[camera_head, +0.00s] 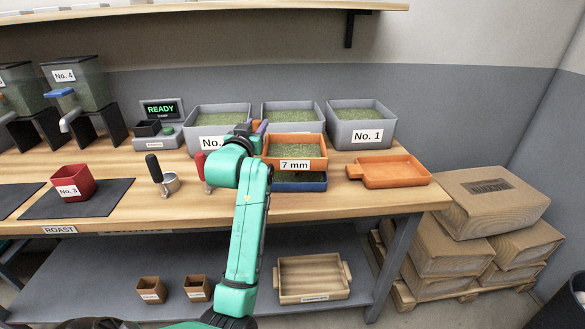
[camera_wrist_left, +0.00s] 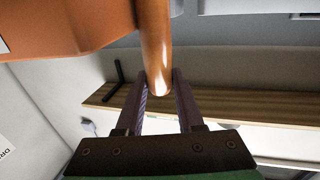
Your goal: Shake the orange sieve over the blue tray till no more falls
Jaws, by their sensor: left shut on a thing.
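The orange sieve (camera_head: 294,164), labelled "7 mm", holds green beans and is roughly level above the blue tray (camera_head: 312,187). The tray shows just below the sieve with green beans in it; the sieve hides most of it. My left gripper (camera_head: 261,128) is at the sieve's left side, shut on its handle. The left wrist view shows the sieve's orange wall (camera_wrist_left: 70,28) and its rounded handle (camera_wrist_left: 153,45) between the two fingers of my left gripper (camera_wrist_left: 160,88). I cannot see whether beans are falling. My right gripper is not in view.
Grey bins of green beans, one marked "No. 1" (camera_head: 366,136), stand behind the sieve. An orange tray-like piece with a handle (camera_head: 355,172) lies to the right.

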